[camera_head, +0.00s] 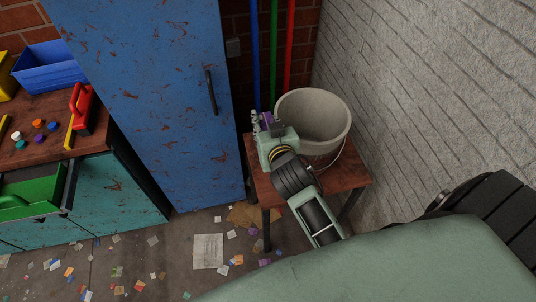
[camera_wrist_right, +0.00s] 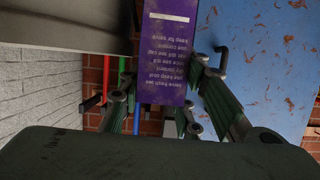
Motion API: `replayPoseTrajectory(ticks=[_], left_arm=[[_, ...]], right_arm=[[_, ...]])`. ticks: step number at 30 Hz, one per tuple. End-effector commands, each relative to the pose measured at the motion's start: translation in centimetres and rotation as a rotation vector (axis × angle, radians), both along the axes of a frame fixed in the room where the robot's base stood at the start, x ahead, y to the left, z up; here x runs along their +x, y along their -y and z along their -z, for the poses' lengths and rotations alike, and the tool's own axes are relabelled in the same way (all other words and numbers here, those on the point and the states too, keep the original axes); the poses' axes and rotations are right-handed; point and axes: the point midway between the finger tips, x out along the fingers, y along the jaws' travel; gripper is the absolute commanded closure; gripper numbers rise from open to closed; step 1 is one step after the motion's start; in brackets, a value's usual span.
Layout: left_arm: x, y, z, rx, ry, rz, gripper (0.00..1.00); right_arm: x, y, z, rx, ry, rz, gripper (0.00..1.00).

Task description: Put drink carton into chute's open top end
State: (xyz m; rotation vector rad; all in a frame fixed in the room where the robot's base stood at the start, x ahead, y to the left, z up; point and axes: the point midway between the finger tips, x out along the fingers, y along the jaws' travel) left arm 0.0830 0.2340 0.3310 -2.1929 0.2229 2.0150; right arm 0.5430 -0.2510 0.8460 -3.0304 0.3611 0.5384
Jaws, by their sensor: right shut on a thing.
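My right gripper (camera_head: 262,122) is shut on the purple drink carton (camera_head: 267,117), beside the left of a grey bucket. In the right wrist view the carton (camera_wrist_right: 165,50) shows a purple side with pale printed text, upside down in the picture, and a lighter band at the top. The fingers of my right gripper (camera_wrist_right: 165,80) stand on both sides of it. In the head view most of the carton is hidden by the gripper. I cannot make out a chute in either view. My left gripper is not in view.
The grey bucket (camera_head: 313,117) stands on a small wooden table (camera_head: 345,174) by the pale brick wall (camera_head: 440,80). A blue cabinet (camera_head: 155,100) stands left of it. A workbench (camera_head: 90,146) with a blue bin (camera_head: 50,68) is at far left. Paper scraps litter the floor.

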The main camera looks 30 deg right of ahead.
Motion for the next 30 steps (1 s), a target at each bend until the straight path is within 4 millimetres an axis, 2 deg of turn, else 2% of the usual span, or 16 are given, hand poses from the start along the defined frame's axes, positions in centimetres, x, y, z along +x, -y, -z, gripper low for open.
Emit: replayPoseTrajectory(ticks=[1,3,10,17,24,30], left_arm=[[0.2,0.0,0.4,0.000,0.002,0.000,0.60],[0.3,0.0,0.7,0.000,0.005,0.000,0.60],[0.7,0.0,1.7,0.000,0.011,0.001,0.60],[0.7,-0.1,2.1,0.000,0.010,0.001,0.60],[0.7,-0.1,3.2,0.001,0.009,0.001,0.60],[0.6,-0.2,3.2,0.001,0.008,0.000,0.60]], right_arm=[[-0.1,0.0,1.8,-0.001,-0.005,-0.001,0.79],[-0.1,0.0,3.7,0.000,-0.006,0.001,0.79],[0.0,0.0,9.2,0.001,-0.003,0.001,0.79],[0.0,0.0,11.3,0.001,0.000,0.001,0.79],[0.0,0.0,14.7,0.001,0.000,0.002,0.79],[0.0,0.0,15.2,0.001,0.001,0.000,0.79]])
